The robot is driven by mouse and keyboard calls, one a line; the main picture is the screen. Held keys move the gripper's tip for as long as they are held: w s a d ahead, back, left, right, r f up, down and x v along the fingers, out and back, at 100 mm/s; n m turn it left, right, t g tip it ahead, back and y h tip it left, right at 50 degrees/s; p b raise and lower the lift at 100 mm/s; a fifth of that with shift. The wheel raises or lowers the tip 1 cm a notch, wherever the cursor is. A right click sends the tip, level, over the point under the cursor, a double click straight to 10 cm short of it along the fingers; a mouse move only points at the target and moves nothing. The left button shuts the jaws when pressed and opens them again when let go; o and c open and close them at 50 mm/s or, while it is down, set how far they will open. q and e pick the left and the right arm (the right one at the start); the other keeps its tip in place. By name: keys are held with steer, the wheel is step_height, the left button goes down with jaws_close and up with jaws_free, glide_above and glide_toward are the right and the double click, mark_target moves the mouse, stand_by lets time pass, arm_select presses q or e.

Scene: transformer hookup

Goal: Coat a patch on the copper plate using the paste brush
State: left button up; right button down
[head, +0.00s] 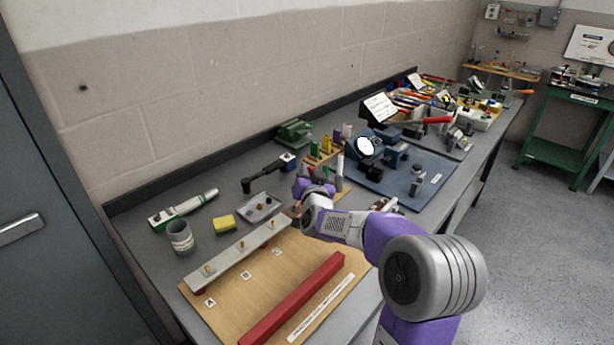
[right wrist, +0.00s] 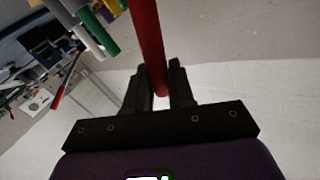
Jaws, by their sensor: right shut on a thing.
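My right gripper (right wrist: 158,78) is shut on a slim red handle (right wrist: 146,35), which runs up between its fingers in the right wrist view. I take it for the paste brush; its bristle end is out of that view. In the head view the right gripper (head: 302,190) is over the bench behind the wooden board, partly hidden by my own arm. I cannot pick out the copper plate for sure. A pale bar with brass studs (head: 235,258) lies on the wooden board (head: 250,290) beside labels A, B and C. My left gripper is not in view.
A long red bar (head: 292,300) lies on the board. A grey cup (head: 180,238), yellow block (head: 223,222), white-green tool (head: 183,209) and grey tray (head: 262,207) stand to the left. A rack of coloured sticks (head: 326,150) and a blue mat (head: 405,185) are farther back.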

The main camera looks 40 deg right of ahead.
steer(key=shift+d, duration=0.25)
steer(key=shift+r+p, duration=1.6)
steer(key=shift+r, duration=0.45)
steer(key=shift+f, duration=0.1)
steer(key=shift+s+d+f+b, duration=0.1)
steer(key=shift+d+f+b, duration=0.05)
steer(key=shift+f+b, duration=1.8)
steer(key=shift+b, duration=0.15)
